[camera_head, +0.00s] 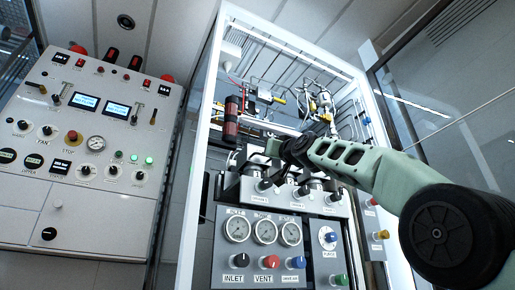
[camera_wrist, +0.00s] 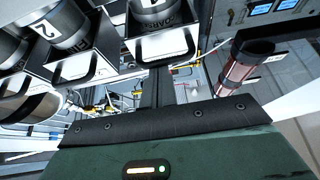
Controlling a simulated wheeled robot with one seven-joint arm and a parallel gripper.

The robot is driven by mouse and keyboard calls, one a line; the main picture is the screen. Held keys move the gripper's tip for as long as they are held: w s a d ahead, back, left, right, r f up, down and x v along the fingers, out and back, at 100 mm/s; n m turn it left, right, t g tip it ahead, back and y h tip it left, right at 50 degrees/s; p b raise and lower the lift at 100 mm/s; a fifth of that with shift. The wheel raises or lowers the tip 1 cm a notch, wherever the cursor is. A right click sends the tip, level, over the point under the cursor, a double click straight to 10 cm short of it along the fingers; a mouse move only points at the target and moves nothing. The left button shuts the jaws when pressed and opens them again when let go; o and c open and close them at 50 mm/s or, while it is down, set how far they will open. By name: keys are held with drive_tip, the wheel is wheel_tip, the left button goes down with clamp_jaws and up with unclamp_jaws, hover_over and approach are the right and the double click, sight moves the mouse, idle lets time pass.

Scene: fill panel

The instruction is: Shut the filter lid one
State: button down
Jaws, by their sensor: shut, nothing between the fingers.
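A row of three filter housings sits on the grey panel in the open cabinet. The leftmost one, which I take as filter one (camera_head: 256,188), has dark and bright metal parts above its front. In the wrist view the nearest housing (camera_wrist: 160,45) has a square metal handle frame; the picture is turned there and the lettering is hard to read. My gripper (camera_head: 275,147) is shut and empty, just above and behind the left housing. Its dark fingers (camera_wrist: 160,88) show close to the nearest handle frame; I cannot tell whether they touch. Whether each lid is open is unclear.
Gauges (camera_head: 264,231) and coloured knobs (camera_head: 271,261) are below the housings. A red cylinder (camera_head: 232,119) stands left of my gripper, with tubes and fittings (camera_head: 322,102) behind. The cabinet's white frame (camera_head: 205,130) bounds the left side. A control console (camera_head: 85,140) stands further left.

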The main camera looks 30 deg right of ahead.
drive_tip(key=b+v, duration=0.5)
drive_tip(key=v, duration=0.3)
idle(0.6)
drive_tip(key=shift+s+f, duration=0.1)
